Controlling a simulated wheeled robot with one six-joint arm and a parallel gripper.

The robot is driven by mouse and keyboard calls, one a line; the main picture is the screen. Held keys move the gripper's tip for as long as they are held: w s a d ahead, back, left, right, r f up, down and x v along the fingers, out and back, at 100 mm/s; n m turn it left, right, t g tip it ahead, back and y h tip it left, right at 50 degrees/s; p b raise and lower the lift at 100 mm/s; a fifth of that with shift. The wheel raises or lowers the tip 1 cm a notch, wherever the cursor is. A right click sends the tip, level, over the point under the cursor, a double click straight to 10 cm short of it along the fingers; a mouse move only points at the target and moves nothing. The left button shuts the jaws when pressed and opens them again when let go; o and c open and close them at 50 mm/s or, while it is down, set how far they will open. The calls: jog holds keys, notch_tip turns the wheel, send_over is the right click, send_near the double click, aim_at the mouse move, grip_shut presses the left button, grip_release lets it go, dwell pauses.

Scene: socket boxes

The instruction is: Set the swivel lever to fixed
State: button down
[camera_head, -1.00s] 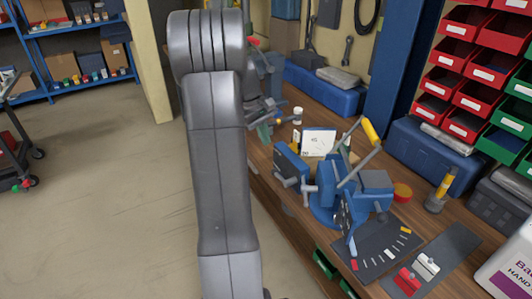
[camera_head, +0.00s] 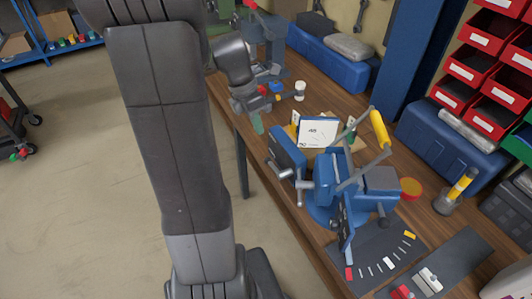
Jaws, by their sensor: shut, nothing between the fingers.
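A blue bench vise (camera_head: 322,195) stands on the wooden bench, right of my arm. A blue lever (camera_head: 347,245) at its front points down toward the red mark (camera_head: 349,272) on a dark scale plate (camera_head: 375,248); I cannot tell for certain that this is the swivel lever. The plate also has a white block (camera_head: 389,263), several thin ticks and a yellow mark (camera_head: 409,235). A bar with a yellow grip (camera_head: 380,128) rises at the vise's upper right. My gripper (camera_head: 270,97) is shut and empty, up and left of the vise, apart from it.
A white card (camera_head: 317,132) stands behind the vise and a white cup (camera_head: 300,90) beside my gripper. A red-orange round piece (camera_head: 411,187) and a yellow-topped tool in a holder (camera_head: 455,190) are to the right. Another dark plate (camera_head: 440,265) with red and white pieces lies at the front right.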

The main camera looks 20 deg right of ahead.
aim_at(270, 163)
jog(key=x, duration=1.2)
jog(key=shift+f, duration=0.15)
jog(key=shift+p, duration=0.4)
jog(key=shift+w+f+g+p, duration=0.15)
jog(key=shift+f+g+p, duration=0.2)
jog(key=shift+g, duration=0.25)
jog(key=shift+w+f, duration=0.1)
jog(key=shift+f, duration=0.4)
jog(key=shift+r+p, duration=0.3)
jog(key=w+p+v, duration=0.1)
jog(key=v, duration=1.2)
jog(key=shift+w+a+p, duration=0.2)
jog(key=shift+w+p, duration=0.2)
